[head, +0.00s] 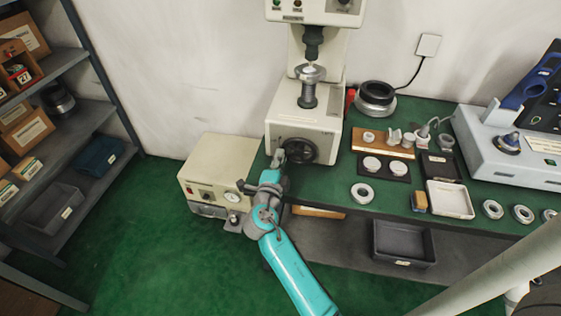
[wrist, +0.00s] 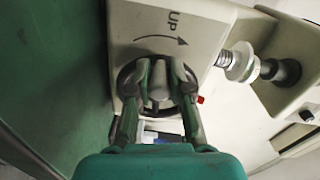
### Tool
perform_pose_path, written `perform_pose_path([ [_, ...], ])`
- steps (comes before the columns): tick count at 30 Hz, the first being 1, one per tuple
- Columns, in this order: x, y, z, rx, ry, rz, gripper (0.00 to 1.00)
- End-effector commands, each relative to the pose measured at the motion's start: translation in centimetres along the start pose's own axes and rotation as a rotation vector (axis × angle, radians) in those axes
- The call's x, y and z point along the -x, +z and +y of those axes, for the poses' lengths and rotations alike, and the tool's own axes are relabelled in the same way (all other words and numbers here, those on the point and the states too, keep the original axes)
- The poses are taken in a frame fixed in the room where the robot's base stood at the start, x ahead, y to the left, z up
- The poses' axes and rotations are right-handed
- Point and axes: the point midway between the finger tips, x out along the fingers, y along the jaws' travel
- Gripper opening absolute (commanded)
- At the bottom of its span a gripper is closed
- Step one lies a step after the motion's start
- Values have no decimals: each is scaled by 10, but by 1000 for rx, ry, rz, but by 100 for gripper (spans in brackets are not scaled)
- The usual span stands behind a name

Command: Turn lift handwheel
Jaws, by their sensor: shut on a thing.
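The lift handwheel (head: 299,151) is a dark round wheel on the front of the cream testing machine (head: 291,120). In the head view my gripper (head: 279,157) is at the wheel's left side. In the wrist view the gripper (wrist: 160,80) has its two fingers around the middle of the handwheel (wrist: 124,80), shut on it. The fingers hide part of the wheel. A curved arrow and the word UP (wrist: 172,22) are printed on the machine beside the wheel.
A beige box with a gauge (head: 215,172) stands left of my arm. The green bench (head: 330,185) carries metal rings (head: 362,193), a white tray (head: 450,200) and a dark mat with parts. Shelves (head: 75,120) stand at far left. Green floor is clear between.

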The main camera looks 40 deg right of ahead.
Motion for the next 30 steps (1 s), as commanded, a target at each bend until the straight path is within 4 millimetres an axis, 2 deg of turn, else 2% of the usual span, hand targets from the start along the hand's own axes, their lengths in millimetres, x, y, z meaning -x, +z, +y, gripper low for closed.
perform_pose_path([
  [9, 0, -2, -5, -79, -2, 0, 0],
  [22, 0, -2, -5, -85, -1, 0, 0],
  [23, 0, -2, -5, -85, -1, 0, 27],
  [25, 0, -2, -5, -85, -1, 0, 45],
  [30, 0, -1, -5, -85, -1, -1, 46],
])
